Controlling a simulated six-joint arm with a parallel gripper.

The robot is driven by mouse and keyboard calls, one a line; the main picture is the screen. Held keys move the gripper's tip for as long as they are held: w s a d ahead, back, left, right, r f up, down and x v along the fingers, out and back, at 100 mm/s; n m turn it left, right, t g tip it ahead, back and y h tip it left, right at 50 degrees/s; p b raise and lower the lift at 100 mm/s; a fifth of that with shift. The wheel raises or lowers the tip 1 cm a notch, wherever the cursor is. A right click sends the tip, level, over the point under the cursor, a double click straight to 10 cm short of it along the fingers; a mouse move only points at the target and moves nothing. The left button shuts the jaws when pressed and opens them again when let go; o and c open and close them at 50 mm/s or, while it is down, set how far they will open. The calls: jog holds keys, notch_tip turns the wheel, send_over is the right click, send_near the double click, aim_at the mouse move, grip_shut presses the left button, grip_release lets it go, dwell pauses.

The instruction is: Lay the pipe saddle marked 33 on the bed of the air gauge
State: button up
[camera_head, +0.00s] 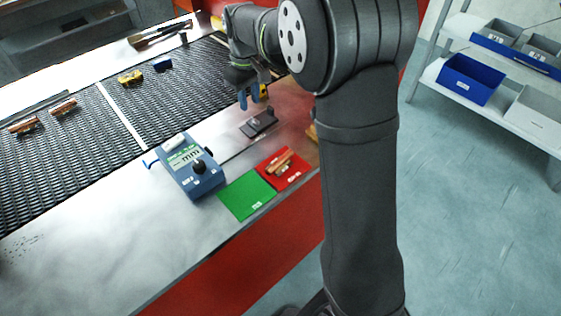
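The air gauge (191,167) is a blue-grey box with a display and a black knob, standing on the metal ledge beside the belt. A dark block with a small light part on top, possibly its bed (259,123), lies to its right. My gripper (249,97), with blue fingers, points down just above and behind this block. A small yellow piece (264,91) shows right at the fingers; I cannot tell if it is held or behind them. A yellow saddle-like piece (130,78) and a blue one (162,65) lie on the belt. No mark 33 is readable.
Copper-coloured pieces (63,107) lie on the mesh belt (75,150) at left. The front left ledge is clear. Shelves with a blue bin (470,80) stand at right.

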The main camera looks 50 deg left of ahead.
jog(key=shift+o, duration=1.4)
jog(key=shift+d+r, duration=0.2)
jog(key=s+d+r+m, duration=0.2)
jog(key=d+r+m, duration=0.3)
jog(key=d+m, duration=0.35)
jog(key=s+d+r+m, duration=0.3)
jog(key=d+r+m, duration=0.2)
jog(key=d+m, duration=0.4)
send_over(280, 159)
jog(key=shift+m, duration=0.25)
jog(key=f, duration=1.1)
jog(key=shift+s+d+f, duration=0.15)
jog(key=shift+s+f, duration=0.2)
jog(key=shift+w+f, duration=0.2)
jog(key=shift+f, duration=1.15)
jog(key=shift+w+f, duration=0.15)
jog(key=shift+f, duration=1.2)
jog(key=shift+f, duration=0.25)
